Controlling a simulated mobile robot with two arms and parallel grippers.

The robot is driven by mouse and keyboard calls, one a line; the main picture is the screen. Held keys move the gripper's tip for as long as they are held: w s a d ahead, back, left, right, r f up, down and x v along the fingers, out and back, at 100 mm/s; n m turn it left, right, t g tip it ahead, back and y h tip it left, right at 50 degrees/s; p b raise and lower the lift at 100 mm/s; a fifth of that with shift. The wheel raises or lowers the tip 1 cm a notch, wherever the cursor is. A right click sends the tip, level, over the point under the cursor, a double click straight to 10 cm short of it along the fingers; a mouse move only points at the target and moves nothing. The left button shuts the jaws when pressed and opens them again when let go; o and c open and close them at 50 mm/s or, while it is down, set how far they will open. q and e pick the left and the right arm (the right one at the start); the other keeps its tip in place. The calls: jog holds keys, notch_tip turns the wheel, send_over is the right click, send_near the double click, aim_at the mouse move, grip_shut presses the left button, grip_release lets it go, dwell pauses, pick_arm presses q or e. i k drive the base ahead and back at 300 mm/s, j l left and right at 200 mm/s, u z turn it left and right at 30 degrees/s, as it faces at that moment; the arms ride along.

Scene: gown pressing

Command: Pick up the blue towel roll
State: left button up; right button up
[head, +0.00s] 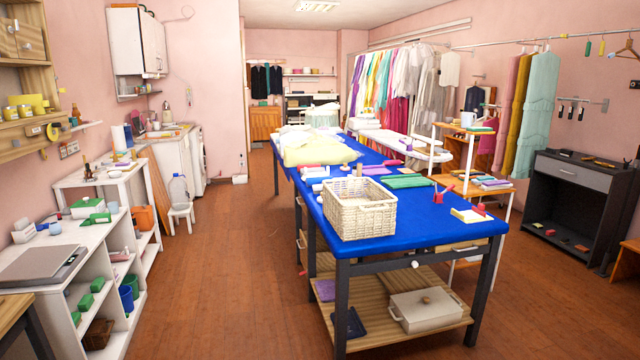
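A small upright blue thing (128,135), which looks like the blue towel roll, stands at the back left. It is beside a white roll-like thing (118,138), at the far end of the white shelf unit along the left wall. It is small in the head view, so I cannot be sure of its shape or whether the two touch. Neither of my grippers shows in this view.
A long table with a blue top (400,233) fills the middle and carries a wicker basket (359,207). A low white shelf unit (60,285) lines the left side. A white stool (181,213) holds a clear bottle (179,190). The wooden floor (220,270) between them is clear.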

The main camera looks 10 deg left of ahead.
aim_at(310, 181)
jog(key=i+j+u, duration=0.15)
jog(key=u, duration=0.3)
jog(key=i+u, duration=0.45)
jog(key=i, duration=2.55)
jog(key=i+z, duration=0.1)
jog(key=i, duration=1.15)
jog(key=i+j, duration=0.15)
jog(key=i, duration=1.15)
jog(key=i+j, duration=0.15)
jog(key=i, duration=1.1)
jog(key=z, duration=0.45)
jog(key=i+z, duration=0.1)
jog(key=z, duration=0.75)
jog(key=i+j+z, duration=0.1)
jog(key=z, duration=0.3)
jog(key=j+z, duration=0.1)
jog(key=z, duration=0.35)
